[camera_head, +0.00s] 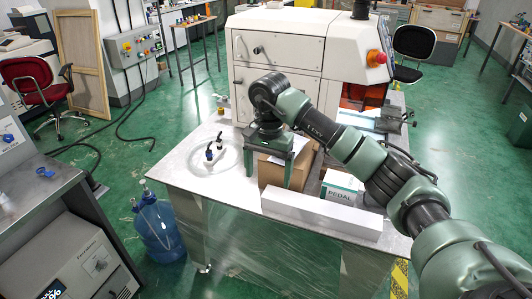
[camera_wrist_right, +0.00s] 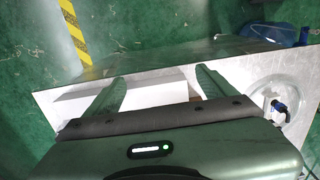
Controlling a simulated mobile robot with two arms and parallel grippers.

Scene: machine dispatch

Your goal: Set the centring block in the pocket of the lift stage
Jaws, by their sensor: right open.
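My right gripper (camera_head: 269,180) is over the front of the metal table, fingers pointing down beside a brown cardboard box (camera_head: 270,172). In the right wrist view its two fingers (camera_wrist_right: 160,90) are spread apart, with no object held between them. A long white block or carton (camera_head: 320,213) lies at the table's front edge; its white top also shows past the fingers in the wrist view (camera_wrist_right: 150,82). I cannot make out the centring block or the lift stage with its pocket; the gripper and arm hide part of the table. My left gripper is not in view.
A box marked PEDAL (camera_head: 341,187) stands right of the cardboard box. A coiled clear hose (camera_head: 233,168) with blue and black fittings lies at the left. A white machine (camera_head: 280,55) stands behind, and a grey metal fixture (camera_head: 390,118) sits at the right edge.

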